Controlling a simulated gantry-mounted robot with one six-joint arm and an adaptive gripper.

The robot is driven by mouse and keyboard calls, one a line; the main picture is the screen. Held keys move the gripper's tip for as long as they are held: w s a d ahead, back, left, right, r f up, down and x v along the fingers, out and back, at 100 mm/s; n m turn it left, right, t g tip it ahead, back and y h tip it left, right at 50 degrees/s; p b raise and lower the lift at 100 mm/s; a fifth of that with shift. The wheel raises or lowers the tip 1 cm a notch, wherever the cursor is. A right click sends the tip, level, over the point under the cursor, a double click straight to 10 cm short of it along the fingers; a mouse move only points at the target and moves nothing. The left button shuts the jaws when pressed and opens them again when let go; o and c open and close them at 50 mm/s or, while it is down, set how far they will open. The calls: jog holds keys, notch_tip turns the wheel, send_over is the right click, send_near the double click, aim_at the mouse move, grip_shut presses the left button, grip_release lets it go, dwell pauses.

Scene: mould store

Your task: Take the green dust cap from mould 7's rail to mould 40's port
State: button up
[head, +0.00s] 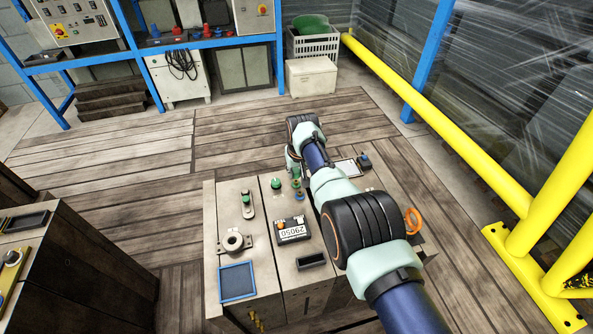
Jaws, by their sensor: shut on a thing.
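My gripper (293,163) hangs over the far edge of the pale mould block (212,215), largely hidden by my own wrist. It is shut on a small green thing (296,172), which looks like the green dust cap; little of it shows. Below it stands a small stack of blue and yellow parts (299,192); I cannot tell whether they touch. Another green cap (276,183) sits on the block to the left. A further green knob (247,199) is on a narrow metal bracket. I cannot read which mould or port is which.
The block also carries a numbered box (292,230), a round metal collar (234,242), a blue-framed pad (237,281), a black tray (311,261) and an orange ring (413,221). Yellow rails (440,125) stand right, another dark block (80,260) left. The wooden floor behind is clear.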

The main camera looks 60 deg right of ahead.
jog(key=shift+r+p, duration=0.55)
jog(key=shift+r, duration=0.25)
jog(key=shift+f, duration=0.15)
jog(key=shift+f+b, duration=1.75)
jog(key=shift+b, duration=0.1)
jog(key=shift+f, duration=0.25)
jog(key=shift+r+p, duration=1.85)
jog(key=shift+p, duration=0.05)
jog(key=shift+f, duration=0.1)
